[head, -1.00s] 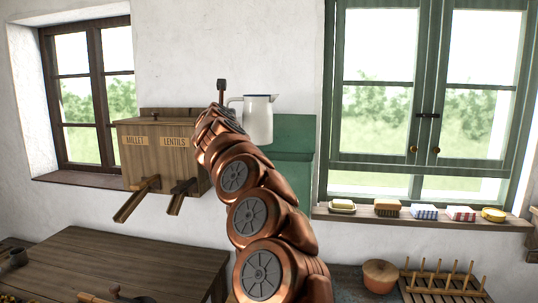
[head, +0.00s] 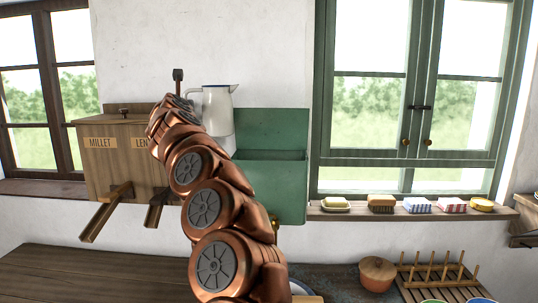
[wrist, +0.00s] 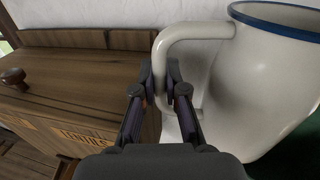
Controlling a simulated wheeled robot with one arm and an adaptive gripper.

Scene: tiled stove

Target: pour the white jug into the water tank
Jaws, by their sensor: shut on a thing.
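The white jug (head: 217,112) with a dark blue rim is held up against the white wall, close to upright, its spout to the right. In the wrist view the jug (wrist: 255,85) fills the right side. My gripper (wrist: 160,88) is shut on its handle; in the head view its fingers are mostly hidden behind my arm. The green water tank (head: 270,185) hangs on the wall to the right of and below the jug. It has a taller back panel and a brass tap low down, partly behind my arm.
A wooden box labelled millet and lentils (head: 115,160), with two wooden chutes, is left of the jug. A sill (head: 400,213) with soaps and a brush lies right of the tank. A wooden table (head: 90,275) and a dish rack (head: 440,285) are below.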

